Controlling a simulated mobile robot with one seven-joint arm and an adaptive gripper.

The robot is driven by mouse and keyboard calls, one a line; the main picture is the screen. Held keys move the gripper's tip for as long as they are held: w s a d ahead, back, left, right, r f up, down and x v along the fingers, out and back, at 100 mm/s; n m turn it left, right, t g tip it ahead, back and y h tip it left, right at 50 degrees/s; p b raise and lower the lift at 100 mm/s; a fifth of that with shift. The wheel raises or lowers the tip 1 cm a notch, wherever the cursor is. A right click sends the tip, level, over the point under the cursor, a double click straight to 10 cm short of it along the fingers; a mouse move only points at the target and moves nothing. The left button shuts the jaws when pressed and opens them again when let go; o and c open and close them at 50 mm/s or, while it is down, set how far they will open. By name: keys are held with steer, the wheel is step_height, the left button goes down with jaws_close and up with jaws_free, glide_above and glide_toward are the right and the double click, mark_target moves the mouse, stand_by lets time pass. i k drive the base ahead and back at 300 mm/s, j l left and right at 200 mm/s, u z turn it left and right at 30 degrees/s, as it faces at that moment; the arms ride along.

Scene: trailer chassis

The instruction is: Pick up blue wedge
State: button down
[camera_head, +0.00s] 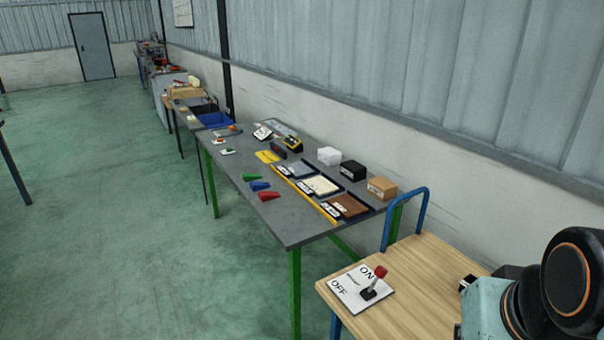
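The blue wedge (260,185) lies on the grey table (295,228), near its left edge. It sits between a green wedge (250,176) behind it and a red wedge (268,195) in front of it. All three are small and apart from my arm. Part of my teal and black arm shows at the bottom right corner. My gripper is not clearly seen in this view.
A wooden-topped cart (425,285) with an ON/OFF lever panel (358,288) stands in front of the table. White (329,156), black (353,170) and brown (382,187) blocks stand by the wall, near several trays. Open green floor (130,230) lies left.

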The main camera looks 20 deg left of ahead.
mark_target(255, 186)
steer(key=u, duration=1)
steer(key=i+j, duration=0.3)
steer(key=i, duration=0.2)
steer(key=i+j, duration=0.3)
steer(key=i, duration=0.25)
steer(key=i+j+z, duration=0.1)
steer(key=i+j, duration=0.15)
steer(key=i, duration=0.25)
steer(key=i+j, duration=0.35)
steer(key=i, duration=0.15)
steer(key=i+j, duration=0.3)
steer(key=i, duration=0.25)
steer(key=z, duration=0.05)
